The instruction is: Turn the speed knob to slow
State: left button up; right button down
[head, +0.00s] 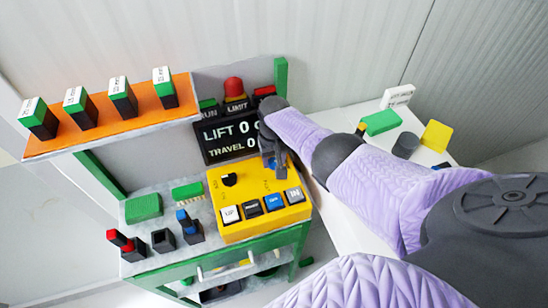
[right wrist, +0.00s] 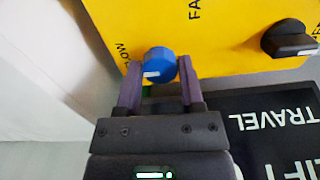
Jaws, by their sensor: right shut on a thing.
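The speed knob is blue with a white mark; in the right wrist view the knob (right wrist: 158,62) sits on the yellow control box (right wrist: 235,35). Its white mark shows on the lower side of the knob in that view. A label ending in "LOW" is left of the knob, and one starting "FA" is at its upper right. My right gripper (right wrist: 159,72) has one finger on each side of the knob and is shut on it. In the head view the right gripper (head: 274,165) is at the back right of the yellow box (head: 262,188) and hides most of the knob. My left gripper is not in view.
A black knob (head: 229,180) and several push buttons are on the same box. A dark display (head: 225,139) reading LIFT and TRAVEL stands behind it, below a red button (head: 233,87). An orange shelf (head: 118,124) is at upper left. Coloured blocks stand left of the box.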

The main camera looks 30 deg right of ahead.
aim_at(274, 161)
jog(key=shift+n, duration=0.3)
dwell(0.4)
jog(key=shift+c, duration=1)
grip_release()
jog(key=shift+r, duration=0.15)
notch_tip(274, 161, up, 10)
jog(key=p, duration=0.5)
jog(key=shift+p, duration=0.3)
jog(key=shift+f, duration=0.2)
